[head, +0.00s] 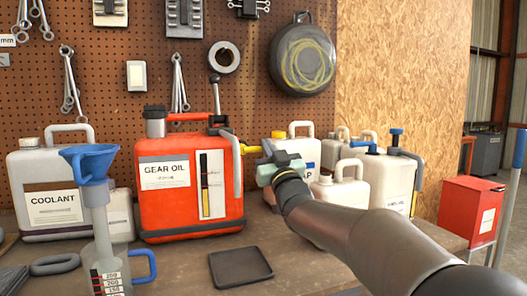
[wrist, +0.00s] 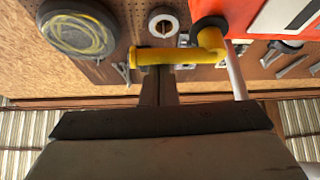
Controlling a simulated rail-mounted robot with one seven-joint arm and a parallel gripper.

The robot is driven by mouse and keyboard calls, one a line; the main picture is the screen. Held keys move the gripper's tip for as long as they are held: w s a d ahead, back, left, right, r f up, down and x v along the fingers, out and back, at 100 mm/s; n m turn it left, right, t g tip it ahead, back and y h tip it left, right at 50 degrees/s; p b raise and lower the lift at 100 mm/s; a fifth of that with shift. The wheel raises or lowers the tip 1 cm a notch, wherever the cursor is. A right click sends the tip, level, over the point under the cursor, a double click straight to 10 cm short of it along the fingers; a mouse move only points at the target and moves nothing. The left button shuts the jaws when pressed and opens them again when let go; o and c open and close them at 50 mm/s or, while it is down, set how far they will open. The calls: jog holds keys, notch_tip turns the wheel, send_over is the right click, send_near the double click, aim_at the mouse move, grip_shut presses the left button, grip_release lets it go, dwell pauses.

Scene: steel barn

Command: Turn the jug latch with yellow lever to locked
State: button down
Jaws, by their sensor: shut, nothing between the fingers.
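The red GEAR OIL jug (head: 190,220) stands upright on the bench. Its yellow lever (head: 228,135) sticks out from the jug's upper right side, toward my gripper (head: 254,152). In the wrist view the yellow lever (wrist: 160,56) runs sideways from a round yellow pivot (wrist: 210,38) on a dark collar, with the red jug body (wrist: 275,12) at upper right. My gripper (wrist: 157,72) is shut and empty. Its fingertips meet the lever's outer part in the wrist picture; I cannot tell whether they touch it.
A white COOLANT jug (head: 50,205) and a blue funnel (head: 90,162) over a measuring vessel stand at left. White jugs (head: 385,180) crowd behind and right of my arm. A dark tray (head: 240,267) lies in front. A pegboard (head: 240,90) with hanging tools closes the back.

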jog(key=shift+f, duration=0.1)
dwell(0.3)
jog(key=b+v, duration=0.9)
jog(key=v, duration=0.1)
jog(key=shift+a+b, duration=0.25)
jog(key=shift+b, duration=0.1)
jog(key=shift+s, duration=0.1)
